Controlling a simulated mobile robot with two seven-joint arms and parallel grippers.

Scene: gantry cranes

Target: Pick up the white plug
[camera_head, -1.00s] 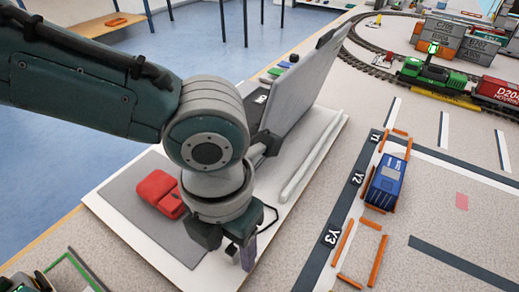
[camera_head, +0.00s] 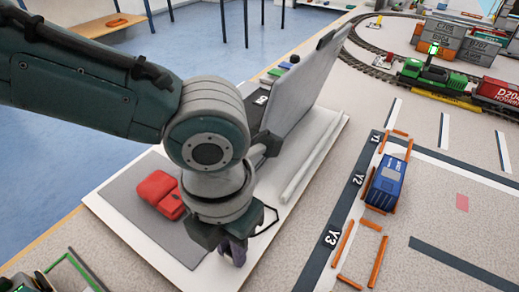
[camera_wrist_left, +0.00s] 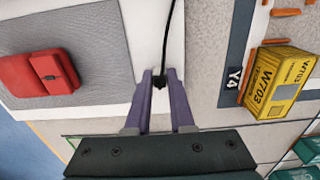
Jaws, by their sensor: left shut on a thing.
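My left gripper (camera_head: 234,254) points down over the front of the white board (camera_head: 190,248). In the left wrist view its two purple fingers (camera_wrist_left: 160,80) are close together. They are shut on the small plug at the end of a black cord (camera_wrist_left: 169,35). The cord also loops beside the gripper in the head view (camera_head: 274,222). My right gripper is not in view.
A red case (camera_head: 160,193) lies on a grey mat (camera_head: 125,205). A grey panel (camera_head: 310,85) leans behind my arm. A blue container (camera_head: 386,184) stands on the marked yard to the right. A yellow container (camera_wrist_left: 279,82) shows in the wrist view.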

